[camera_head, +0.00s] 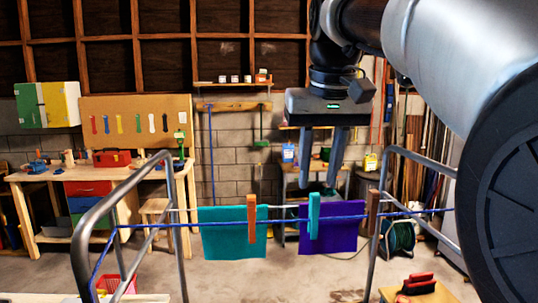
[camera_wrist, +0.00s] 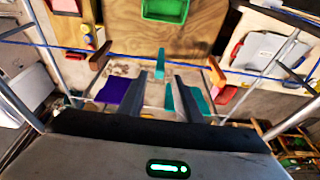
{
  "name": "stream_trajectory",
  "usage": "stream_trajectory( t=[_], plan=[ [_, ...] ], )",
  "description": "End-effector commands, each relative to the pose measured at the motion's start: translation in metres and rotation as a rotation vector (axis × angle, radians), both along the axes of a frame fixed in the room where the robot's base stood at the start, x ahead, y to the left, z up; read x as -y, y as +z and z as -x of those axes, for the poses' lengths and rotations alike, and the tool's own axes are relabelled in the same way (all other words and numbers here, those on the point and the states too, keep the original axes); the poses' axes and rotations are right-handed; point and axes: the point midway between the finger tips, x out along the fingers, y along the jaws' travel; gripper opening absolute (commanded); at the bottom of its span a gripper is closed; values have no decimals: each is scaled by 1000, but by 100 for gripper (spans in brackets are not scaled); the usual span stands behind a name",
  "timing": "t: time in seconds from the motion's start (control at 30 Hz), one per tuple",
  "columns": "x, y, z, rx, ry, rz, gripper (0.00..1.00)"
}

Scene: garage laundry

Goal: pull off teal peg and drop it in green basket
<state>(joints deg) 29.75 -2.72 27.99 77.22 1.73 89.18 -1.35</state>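The teal peg (camera_head: 313,216) stands upright on the blue line, in front of the purple cloth. My gripper (camera_head: 318,187) points down with its two fingers apart and nothing between them; its tips are close to the height of the peg's top in the head view. In the wrist view, the teal peg (camera_wrist: 162,60) shows between the open fingers (camera_wrist: 160,78), beyond their tips. The exact depth gap cannot be told. A green basket (camera_wrist: 165,10) is at the top edge of the wrist view, on a wooden surface; I do not see it in the head view.
An orange peg (camera_head: 252,218) and a brown peg (camera_head: 373,212) flank the teal one on the line. A teal cloth (camera_head: 225,240) and the purple cloth (camera_head: 335,235) hang there. Metal rack frames (camera_head: 95,215) stand either side. A red item (camera_head: 419,284) sits on a low wooden table.

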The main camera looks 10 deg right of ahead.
Motion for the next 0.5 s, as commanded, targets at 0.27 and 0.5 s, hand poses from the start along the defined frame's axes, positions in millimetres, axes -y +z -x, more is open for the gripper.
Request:
stream_trajectory(
  t=[0.27, 0.5],
  plan=[
    [0, -37, -9, -2, 1, -1, 31],
    [0, -54, -15, -1, 2, -2, 31]
  ],
)
